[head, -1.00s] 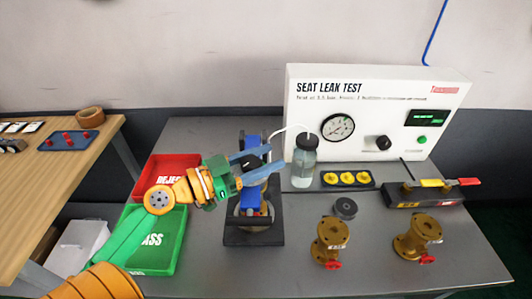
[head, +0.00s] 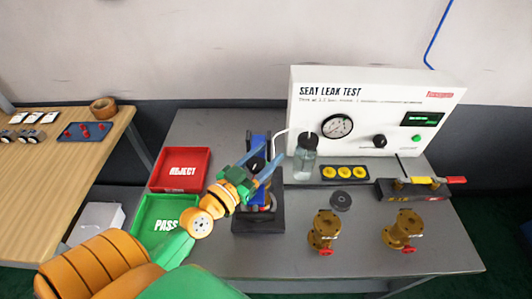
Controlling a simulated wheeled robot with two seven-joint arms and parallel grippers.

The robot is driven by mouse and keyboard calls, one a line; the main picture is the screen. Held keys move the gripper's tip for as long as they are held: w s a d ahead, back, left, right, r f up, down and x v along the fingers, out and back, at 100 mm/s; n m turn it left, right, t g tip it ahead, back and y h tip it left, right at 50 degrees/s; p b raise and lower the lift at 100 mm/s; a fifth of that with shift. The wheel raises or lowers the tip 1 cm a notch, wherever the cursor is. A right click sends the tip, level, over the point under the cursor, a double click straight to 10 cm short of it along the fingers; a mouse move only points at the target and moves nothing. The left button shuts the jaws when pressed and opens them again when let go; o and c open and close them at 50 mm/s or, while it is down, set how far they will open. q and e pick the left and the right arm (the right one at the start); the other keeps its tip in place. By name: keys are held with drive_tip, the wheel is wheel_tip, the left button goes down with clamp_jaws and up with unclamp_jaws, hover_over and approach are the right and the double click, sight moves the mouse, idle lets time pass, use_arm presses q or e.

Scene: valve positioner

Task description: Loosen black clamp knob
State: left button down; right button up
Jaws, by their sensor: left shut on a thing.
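The clamp stand (head: 258,220) is a dark base with blue uprights, left of the middle of the grey table. The black clamp knob (head: 257,164) shows in small part at the top of the stand, between the fingers of my left gripper (head: 264,165). The left gripper reaches in from the lower left and is shut on the knob. Its fingers and wrist hide much of the clamp and whatever sits in it. My right gripper is not in view.
Red REJECT (head: 160,183) and green PASS (head: 150,243) trays lie left of the stand. A water bottle (head: 304,160) with a tube stands close right. The white seat leak test panel (head: 375,100) is behind. Two brass valves (head: 325,230) and a black disc (head: 341,201) stand to the right.

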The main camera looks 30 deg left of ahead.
sight(250, 173)
use_arm(q)
drive_tip(key=shift+c, duration=1.4)
unclamp_jaws()
drive_tip(key=shift+s+f, duration=0.15)
drive_tip(key=shift+s, duration=0.3)
drive_tip(key=s+b, duration=0.2)
drive_tip(key=s, duration=0.2)
drive_tip(key=shift+s+a+f+b, duration=0.1)
drive_tip(key=shift+s+a+b, duration=0.25)
drive_tip(key=shift+s+b, duration=0.05)
drive_tip(key=shift+s+r, duration=0.25)
drive_tip(key=shift+s, duration=0.4)
drive_tip(key=shift+a, duration=0.1)
